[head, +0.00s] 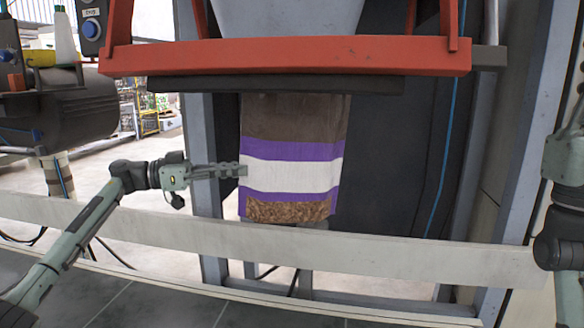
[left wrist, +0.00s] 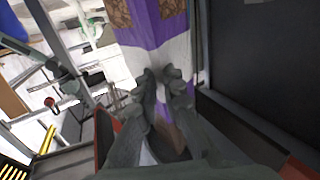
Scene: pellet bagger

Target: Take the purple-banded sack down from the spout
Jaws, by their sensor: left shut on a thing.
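The purple-banded sack (head: 292,176) hangs upright below the red-framed spout (head: 285,18) in the head view. It has a dark upper part, purple stripes around a white band, and brown pellets showing near its bottom. Its top is hidden behind the dark bar under the red frame. My left gripper (head: 238,171) is at the sack's left edge, level with the white band, shut on it. In the left wrist view the fingers (left wrist: 166,78) close on the sack (left wrist: 148,32), which fills the area before them. My right gripper is out of view; only part of my right arm shows at the right edge.
A red crossbar (head: 290,56) spans above the sack. A pale horizontal rail (head: 400,252) runs in front of and below it. Grey posts (head: 208,150) stand on both sides. A dark machine with a blue button (head: 90,29) stands at the left.

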